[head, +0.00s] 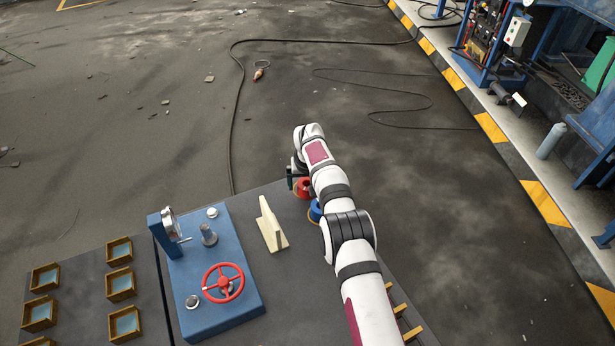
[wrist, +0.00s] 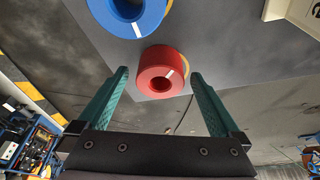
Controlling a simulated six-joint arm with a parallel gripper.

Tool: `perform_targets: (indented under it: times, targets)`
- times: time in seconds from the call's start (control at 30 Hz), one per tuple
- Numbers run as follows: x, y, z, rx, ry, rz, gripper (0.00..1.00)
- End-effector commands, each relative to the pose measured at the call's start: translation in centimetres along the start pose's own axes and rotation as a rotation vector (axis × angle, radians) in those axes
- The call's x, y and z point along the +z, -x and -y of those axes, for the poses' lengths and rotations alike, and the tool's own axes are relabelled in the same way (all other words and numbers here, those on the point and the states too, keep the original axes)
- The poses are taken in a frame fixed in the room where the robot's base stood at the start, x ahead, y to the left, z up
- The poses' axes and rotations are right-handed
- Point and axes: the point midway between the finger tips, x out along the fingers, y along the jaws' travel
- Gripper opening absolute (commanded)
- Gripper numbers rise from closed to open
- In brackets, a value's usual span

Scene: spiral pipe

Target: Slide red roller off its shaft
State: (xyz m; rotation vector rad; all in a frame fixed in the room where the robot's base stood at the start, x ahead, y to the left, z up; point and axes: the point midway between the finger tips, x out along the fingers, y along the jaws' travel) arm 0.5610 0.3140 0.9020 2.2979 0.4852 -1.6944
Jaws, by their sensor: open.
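A shaft inside the roller cannot be made out. In the head view the red roller (head: 303,188) shows near the table's far edge, partly hidden by my arm.
A blue roller (wrist: 128,12) lies close to the red one. A cream wedge-shaped block (head: 270,228) stands left of my arm. A blue panel (head: 215,290) with a red handwheel (head: 223,283) and several small wooden trays (head: 120,285) are farther left. Yellow pegs (head: 402,311) stick out beside my arm.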

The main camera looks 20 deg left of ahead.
Motion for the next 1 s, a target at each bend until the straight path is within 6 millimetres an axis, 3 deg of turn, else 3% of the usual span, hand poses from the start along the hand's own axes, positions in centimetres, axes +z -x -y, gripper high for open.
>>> perform_targets:
  times: [0.17, 0.4, 0.53, 0.7, 1.0]
  targets:
    - [0.0, 3.0, 0.0, -0.001, 0.000, -0.002, 1.00]
    - [-0.1, 10.6, 0.0, -0.001, 0.000, -0.004, 1.00]
    - [0.0, 13.6, 0.0, 0.000, 0.000, -0.003, 1.00]
    - [0.0, 15.3, 0.0, 0.000, 0.000, -0.001, 1.00]
    - [0.0, 15.5, 0.0, 0.000, 0.000, 0.000, 1.00]
